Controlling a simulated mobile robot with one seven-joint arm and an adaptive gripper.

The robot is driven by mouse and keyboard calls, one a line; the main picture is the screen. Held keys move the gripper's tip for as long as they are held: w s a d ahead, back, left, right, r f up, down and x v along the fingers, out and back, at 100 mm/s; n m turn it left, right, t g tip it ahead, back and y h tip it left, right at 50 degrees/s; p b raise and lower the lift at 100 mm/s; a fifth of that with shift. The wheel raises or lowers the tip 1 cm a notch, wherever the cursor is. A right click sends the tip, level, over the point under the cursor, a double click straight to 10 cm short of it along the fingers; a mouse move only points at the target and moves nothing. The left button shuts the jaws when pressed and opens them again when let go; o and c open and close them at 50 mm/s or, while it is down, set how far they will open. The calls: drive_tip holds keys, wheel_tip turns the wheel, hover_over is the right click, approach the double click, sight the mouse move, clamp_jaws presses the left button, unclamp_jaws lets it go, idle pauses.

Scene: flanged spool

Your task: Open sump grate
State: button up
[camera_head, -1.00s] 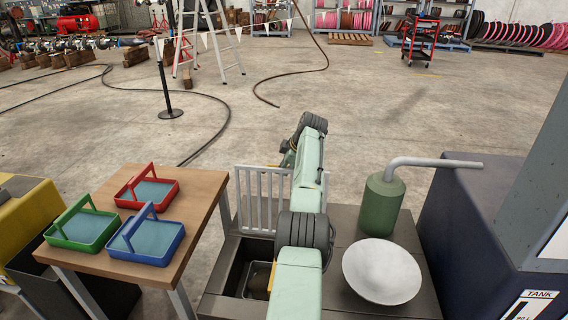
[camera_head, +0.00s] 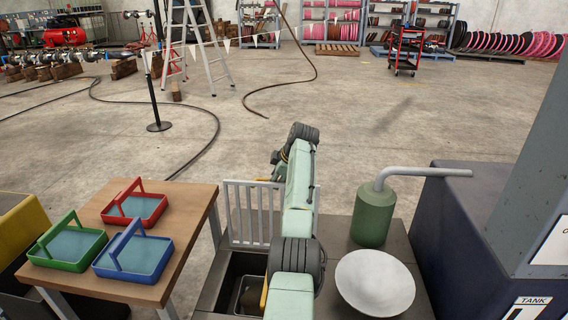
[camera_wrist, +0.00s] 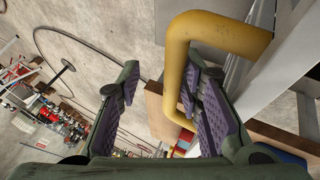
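The sump grate (camera_head: 250,212) is a light grey barred panel. It stands upright at the back edge of the dark sump opening (camera_head: 232,275), which is uncovered. My arm crosses in front of the grate's right side and hides part of it. In the wrist view, a thick yellow handle (camera_wrist: 178,60) bends around close to the right finger. My gripper (camera_wrist: 162,75) is open, with purple pads wide apart and floor visible between them. The handle's long side lies between the fingers, nearer the right one; I cannot tell whether they touch. The head view mostly hides my gripper.
A metal container (camera_head: 247,293) sits inside the sump. A green canister (camera_head: 372,216) with a bent pipe and a white dish (camera_head: 375,282) stand to the right. A wooden table (camera_head: 190,200) with red, green and blue baskets is at left. The floor beyond is open.

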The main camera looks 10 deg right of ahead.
drive_tip(key=v, duration=1.1)
drive_tip(key=shift+w+d, duration=0.15)
drive_tip(key=shift+w, duration=0.1)
